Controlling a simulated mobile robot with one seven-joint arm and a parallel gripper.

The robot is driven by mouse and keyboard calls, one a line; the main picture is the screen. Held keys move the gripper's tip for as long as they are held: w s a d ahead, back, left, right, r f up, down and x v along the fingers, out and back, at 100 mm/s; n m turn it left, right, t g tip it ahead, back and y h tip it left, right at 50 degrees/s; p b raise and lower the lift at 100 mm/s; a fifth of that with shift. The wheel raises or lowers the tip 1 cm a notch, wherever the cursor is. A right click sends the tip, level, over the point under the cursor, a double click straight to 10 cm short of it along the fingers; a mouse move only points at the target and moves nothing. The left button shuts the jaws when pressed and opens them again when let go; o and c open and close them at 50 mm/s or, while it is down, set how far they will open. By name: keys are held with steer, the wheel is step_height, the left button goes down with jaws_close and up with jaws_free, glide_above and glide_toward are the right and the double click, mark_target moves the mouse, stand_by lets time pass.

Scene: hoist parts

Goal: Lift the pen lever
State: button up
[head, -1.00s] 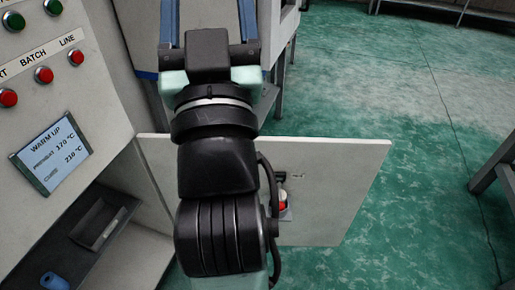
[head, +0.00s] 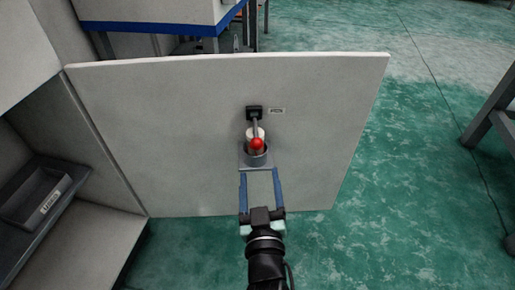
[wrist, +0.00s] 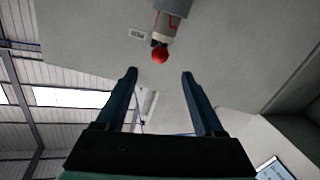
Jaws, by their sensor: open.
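The lever (head: 255,127) hangs down from a black mount on an upright pale panel, with a red ball (head: 257,143) at its lower end. The red ball also shows in the wrist view (wrist: 160,56). In the wrist view the ball lies just beyond the gap between the fingertips (wrist: 158,74), not between the fingers.
The pale panel (head: 160,130) juts out from the machine at the left. A dark tray (head: 43,195) lies in the machine's recess. A blue-edged table (head: 165,28) stands behind the panel. Table legs (head: 490,130) stand at the right.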

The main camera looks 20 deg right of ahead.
mark_target(256, 137)
steer(key=p+x, duration=0.1)
steer(key=x, duration=1.2)
steer(key=shift+s, duration=0.1)
jaws_close()
stand_by(1.2)
